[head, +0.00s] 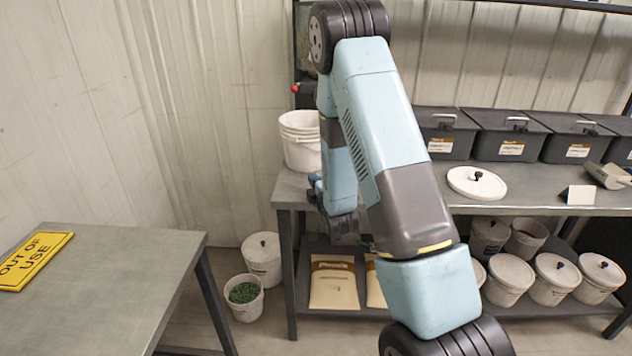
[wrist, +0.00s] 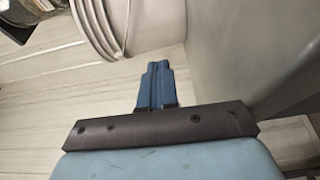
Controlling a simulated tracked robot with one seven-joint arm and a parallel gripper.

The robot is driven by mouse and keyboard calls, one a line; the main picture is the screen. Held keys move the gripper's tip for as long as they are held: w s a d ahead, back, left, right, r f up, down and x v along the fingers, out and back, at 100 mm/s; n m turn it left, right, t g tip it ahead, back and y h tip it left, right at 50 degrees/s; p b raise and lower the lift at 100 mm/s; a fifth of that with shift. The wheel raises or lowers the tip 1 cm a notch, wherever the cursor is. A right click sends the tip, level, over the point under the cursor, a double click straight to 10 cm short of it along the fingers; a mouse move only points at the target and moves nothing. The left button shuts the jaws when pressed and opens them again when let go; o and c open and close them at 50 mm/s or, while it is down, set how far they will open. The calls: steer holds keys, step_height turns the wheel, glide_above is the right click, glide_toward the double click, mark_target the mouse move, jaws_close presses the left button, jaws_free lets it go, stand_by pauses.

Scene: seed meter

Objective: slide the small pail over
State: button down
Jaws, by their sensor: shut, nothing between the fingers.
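A white open pail (head: 300,142) with ridges under its rim stands upright at the left end of the back bench. My arm hides its right side. The pail also shows in part at the top of the wrist view (wrist: 100,28). My gripper has blue fingers, seen in the wrist view (wrist: 156,72), pressed together with nothing between them. In the head view my gripper (head: 315,186) is small and partly hidden by my arm, low and just right of the pail.
The bench (head: 530,190) also carries a round lid (head: 476,183), dark bins (head: 505,135), a scoop (head: 608,175) and a blank card (head: 578,195). A pail of green material (head: 244,297) stands on the floor. A yellow sign (head: 35,258) lies on the left table (head: 120,285).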

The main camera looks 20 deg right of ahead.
glide_toward(310, 161)
steer(key=w+a, duration=0.1)
steer(key=w, duration=0.1)
steer(key=w+a, duration=0.1)
steer(key=w, duration=0.1)
steer(key=shift+a+r, duration=0.15)
steer(key=shift+a, duration=0.25)
steer(key=shift+w+d, duration=0.9)
steer(key=shift+w, duration=0.2)
steer(key=shift+w+d, duration=0.2)
steer(key=shift+d, duration=0.05)
